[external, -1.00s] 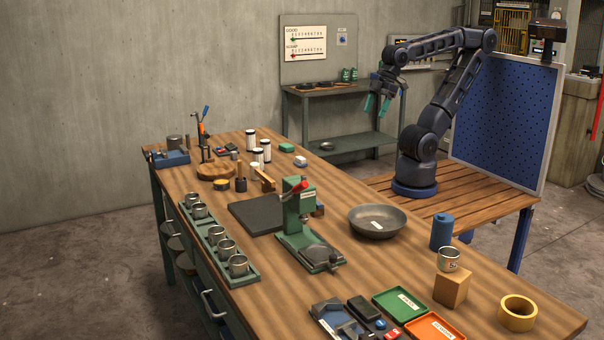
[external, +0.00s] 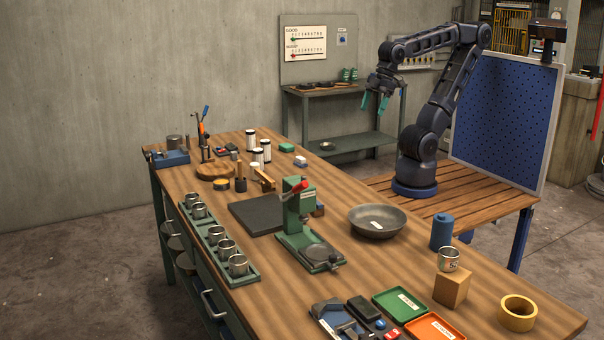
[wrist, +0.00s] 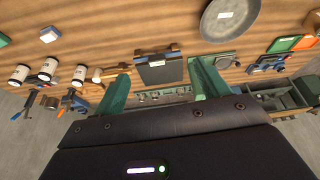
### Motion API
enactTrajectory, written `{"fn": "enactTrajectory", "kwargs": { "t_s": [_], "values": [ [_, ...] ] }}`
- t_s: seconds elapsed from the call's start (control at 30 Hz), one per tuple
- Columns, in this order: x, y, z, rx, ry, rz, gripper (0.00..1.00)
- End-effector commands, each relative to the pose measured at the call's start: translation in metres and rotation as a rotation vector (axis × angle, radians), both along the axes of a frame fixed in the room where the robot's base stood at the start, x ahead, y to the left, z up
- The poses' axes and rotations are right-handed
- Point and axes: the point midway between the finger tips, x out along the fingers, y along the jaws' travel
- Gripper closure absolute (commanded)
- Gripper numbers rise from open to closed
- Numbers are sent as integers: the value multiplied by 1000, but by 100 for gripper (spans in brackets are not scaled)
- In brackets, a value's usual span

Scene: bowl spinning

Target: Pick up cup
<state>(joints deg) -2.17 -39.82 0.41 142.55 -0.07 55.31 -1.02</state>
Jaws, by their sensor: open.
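Several metal cups stand in a green rack (external: 217,262) along the table's left edge; the nearest cup (external: 238,265) and the farthest cup (external: 199,211) are upright in it. Another metal cup (external: 448,259) with a dark mark stands on a wooden block (external: 451,289) at the right. My gripper (external: 374,102) is open and empty, high above the far side of the table and well apart from every cup. In the wrist view my gripper (wrist: 160,83) shows two green fingers spread wide, with the rack's cups small and partly hidden between and beyond them.
A green press (external: 300,225) stands mid-table, between the rack and a grey bowl (external: 376,221). A dark mat (external: 256,216) lies beside the press. A blue canister (external: 442,231), yellow tape roll (external: 517,312), green tray (external: 399,305) and orange tray (external: 434,328) crowd the right end.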

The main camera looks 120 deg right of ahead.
Motion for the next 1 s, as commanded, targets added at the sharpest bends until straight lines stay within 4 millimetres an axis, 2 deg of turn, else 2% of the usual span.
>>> {"fn": "enactTrajectory", "kwargs": {
  "t_s": [0.2,0.47,0.77,1.0],
  "values": [
    [53,36,22,-28,46,142,26],
    [114,95,37,-62,92,313,26],
    [175,182,37,-105,143,508,26],
    [211,266,23,-137,182,666,26]
  ]
}}
